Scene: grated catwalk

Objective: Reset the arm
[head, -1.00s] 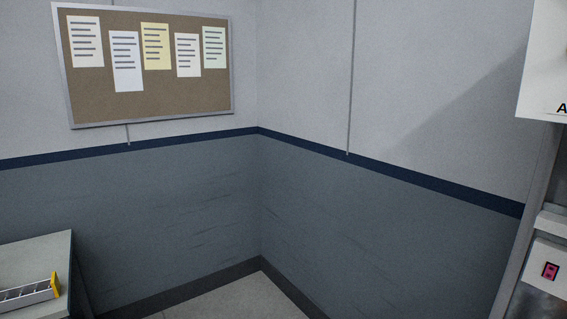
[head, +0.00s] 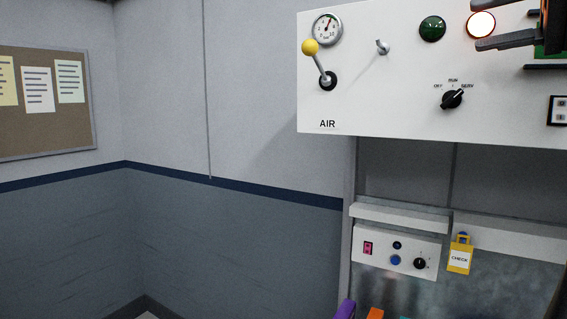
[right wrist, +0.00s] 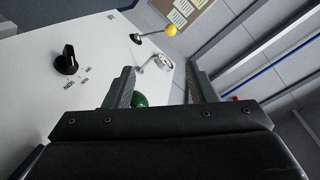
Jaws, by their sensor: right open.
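A white control panel (head: 400,95) hangs at the upper right of the head view. It carries a gauge (head: 327,28), a yellow-knobbed lever (head: 310,47) above the label AIR, a small toggle (head: 382,47), a dark green lamp (head: 432,28), a lit white lamp with an orange rim (head: 481,24) and a black selector knob (head: 452,99). My right gripper (head: 490,29) is open in front of the panel, close to the lit lamp. The right wrist view shows its two fingers (right wrist: 162,88) apart, with the green lamp (right wrist: 139,99) partly hidden behind one. My left gripper is not in view.
A lower box (head: 395,249) has a pink-red switch and several knobs. A yellow CHECK tag (head: 459,257) hangs beside it. Purple and orange things show at the bottom edge. A cork board (head: 45,125) hangs on the left wall. The space left of the panel is clear.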

